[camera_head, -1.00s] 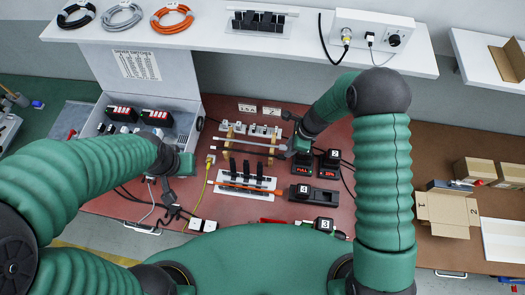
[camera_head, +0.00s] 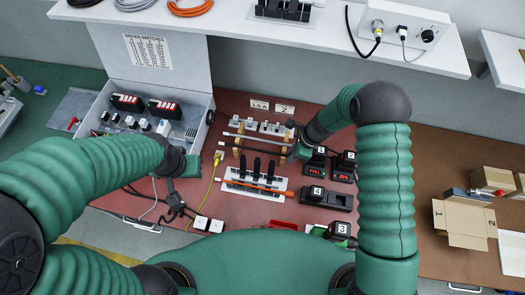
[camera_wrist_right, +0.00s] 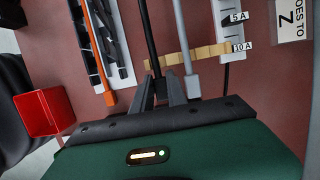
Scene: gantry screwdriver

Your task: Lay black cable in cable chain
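The white cable chain (camera_head: 236,191) with black clips lies mid-table. An orange cable (camera_head: 262,188) lies along it; that cable also shows in the right wrist view (camera_wrist_right: 97,55). The black cable (camera_wrist_right: 149,40) and a grey cable (camera_wrist_right: 180,35) rest side by side across the wooden holders (camera_head: 238,146). My right gripper (camera_wrist_right: 162,80) is at the black cable's right end, with its two fingers around it. Whether they press on the cable is not clear.
An open grey box (camera_head: 205,110) stands at the back left. A yellow cable (camera_head: 215,172) lies left of the chain. Black numbered devices (camera_head: 327,198) sit right of the chain. A red bin (camera_wrist_right: 45,112) shows in the right wrist view. Cardboard boxes (camera_head: 463,222) lie far right.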

